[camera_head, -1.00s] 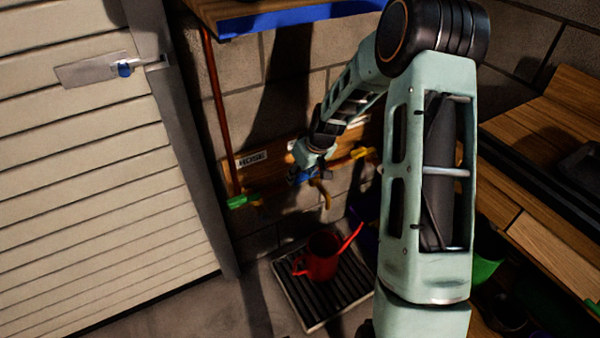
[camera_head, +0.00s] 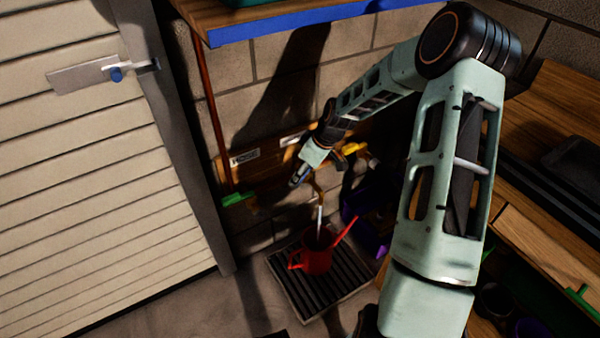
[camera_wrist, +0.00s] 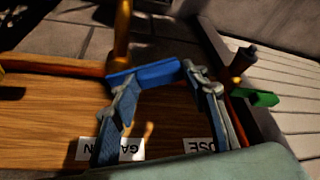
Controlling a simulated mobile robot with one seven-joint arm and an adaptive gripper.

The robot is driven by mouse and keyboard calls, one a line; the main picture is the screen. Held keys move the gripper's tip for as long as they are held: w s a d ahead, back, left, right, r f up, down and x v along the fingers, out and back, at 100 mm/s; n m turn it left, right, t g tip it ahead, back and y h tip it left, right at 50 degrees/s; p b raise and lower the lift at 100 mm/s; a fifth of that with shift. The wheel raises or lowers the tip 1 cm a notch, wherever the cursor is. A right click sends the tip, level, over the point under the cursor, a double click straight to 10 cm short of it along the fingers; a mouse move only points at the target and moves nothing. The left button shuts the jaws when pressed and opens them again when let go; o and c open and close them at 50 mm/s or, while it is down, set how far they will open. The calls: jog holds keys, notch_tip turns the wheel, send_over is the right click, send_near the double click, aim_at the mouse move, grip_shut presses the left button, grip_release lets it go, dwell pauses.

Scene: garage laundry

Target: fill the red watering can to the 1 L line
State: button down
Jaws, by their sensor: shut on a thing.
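The red watering can (camera_head: 317,262) stands upright on a dark ribbed tray (camera_head: 345,283) on the floor. A pale stream of water (camera_head: 319,218) falls from the brass tap spout (camera_head: 319,190) into its top. The water level and the 1 L line cannot be seen. My gripper (camera_head: 298,179) is at the tap above the can. In the wrist view, its two fingers (camera_wrist: 158,78) are shut on the blue tap handle (camera_wrist: 148,75). The brass tap (camera_wrist: 122,35) shows just beyond the handle.
A green handle (camera_head: 238,198) is left of the tap, and a yellow handle (camera_head: 354,149) is right. Labels are on the wooden board, including HOSE (camera_head: 245,157). A blue-edged shelf (camera_head: 320,20) hangs above. A purple container (camera_head: 370,235) stands right of the tray.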

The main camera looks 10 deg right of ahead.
jog(key=c, duration=1.1)
grip_release()
jog(key=shift+c, duration=0.2)
jog(key=shift+r, duration=0.1)
jog(key=v, duration=1.2)
